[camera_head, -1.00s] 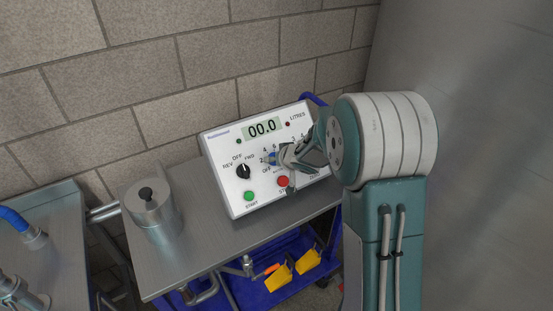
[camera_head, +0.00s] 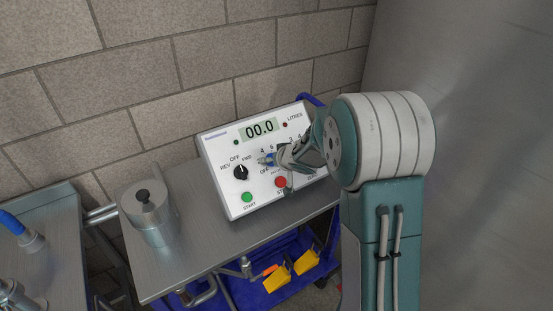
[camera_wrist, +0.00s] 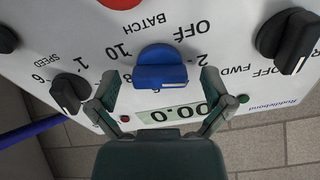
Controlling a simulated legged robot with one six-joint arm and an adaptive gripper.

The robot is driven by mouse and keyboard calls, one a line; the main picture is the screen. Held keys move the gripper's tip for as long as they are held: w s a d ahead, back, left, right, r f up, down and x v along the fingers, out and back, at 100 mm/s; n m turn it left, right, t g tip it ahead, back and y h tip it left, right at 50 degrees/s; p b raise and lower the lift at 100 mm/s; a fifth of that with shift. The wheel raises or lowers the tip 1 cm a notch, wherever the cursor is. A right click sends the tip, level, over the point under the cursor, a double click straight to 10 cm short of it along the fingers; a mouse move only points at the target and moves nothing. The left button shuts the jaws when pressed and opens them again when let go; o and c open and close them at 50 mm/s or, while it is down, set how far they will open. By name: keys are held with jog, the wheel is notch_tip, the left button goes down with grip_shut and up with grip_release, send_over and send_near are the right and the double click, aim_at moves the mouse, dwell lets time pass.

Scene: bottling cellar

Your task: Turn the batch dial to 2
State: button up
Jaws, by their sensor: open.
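The batch dial (camera_wrist: 160,70) is a blue knob with a raised grip bar, on the sloped white control panel (camera_head: 224,190). My gripper is open, with one finger on each side of the dial in the wrist view (camera_wrist: 160,80). I see gaps between fingers and dial.
The panel has a black REV/OFF/FWD switch (camera_head: 241,173), a green START button (camera_head: 247,197), a red button (camera_head: 281,182) and a display reading 00.0 (camera_head: 259,129). A black speed knob (camera_wrist: 70,92) is close beside one finger. A steel pot (camera_head: 148,210) stands left.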

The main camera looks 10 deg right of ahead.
jog(key=v, duration=1.1)
jog(key=shift+s+r, duration=0.25)
jog(key=shift+d, duration=0.1)
